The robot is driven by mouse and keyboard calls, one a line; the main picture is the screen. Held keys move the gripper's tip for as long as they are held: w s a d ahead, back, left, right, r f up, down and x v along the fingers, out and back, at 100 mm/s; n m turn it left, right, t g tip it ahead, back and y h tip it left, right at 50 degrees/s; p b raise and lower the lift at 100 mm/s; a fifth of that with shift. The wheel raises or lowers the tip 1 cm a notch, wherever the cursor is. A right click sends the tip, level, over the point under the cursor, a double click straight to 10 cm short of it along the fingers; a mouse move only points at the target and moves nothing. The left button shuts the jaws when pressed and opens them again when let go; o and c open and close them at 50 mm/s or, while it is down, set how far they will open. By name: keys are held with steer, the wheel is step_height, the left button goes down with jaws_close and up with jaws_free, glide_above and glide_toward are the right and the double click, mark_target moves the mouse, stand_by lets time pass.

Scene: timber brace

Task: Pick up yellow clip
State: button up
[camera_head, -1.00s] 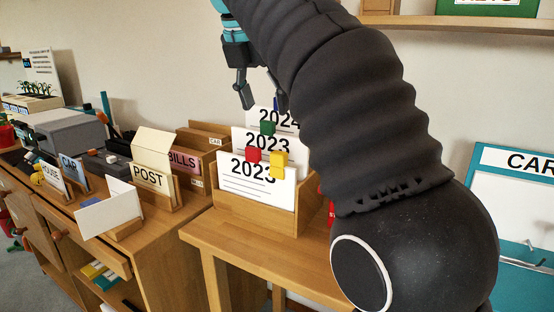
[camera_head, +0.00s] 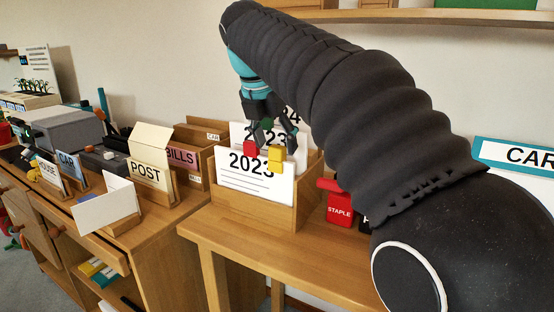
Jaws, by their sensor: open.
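The yellow clip (camera_head: 275,157) sits on the top edge of the front white card marked 2023 (camera_head: 245,183), in a wooden holder (camera_head: 240,213). A red clip (camera_head: 250,149) is just to its left, and a green clip (camera_head: 267,124) is on a card behind. My gripper (camera_head: 272,138) is open and points down over the cards, just above and behind the yellow clip in the picture. One finger shows to the left of the green clip and one to the right. I cannot tell whether a finger touches a card or a clip.
A red box marked STAPLE (camera_head: 340,207) stands right of the holder. The wooden table (camera_head: 270,250) is clear in front. To the left are a POST holder (camera_head: 150,178) and a BILLS holder (camera_head: 184,160). A shelf (camera_head: 420,16) runs along the wall above my arm.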

steer(key=shift+x, duration=1.15)
steer(key=c, duration=1)
steer(key=shift+r, duration=0.1)
step_height(320, 180, up, 4)
steer(key=shift+f+p, duration=0.1)
steer(key=shift+p, duration=0.5)
steer(key=s+d+r, duration=0.4)
steer(key=d+r, duration=0.3)
steer(key=d, duration=0.4)
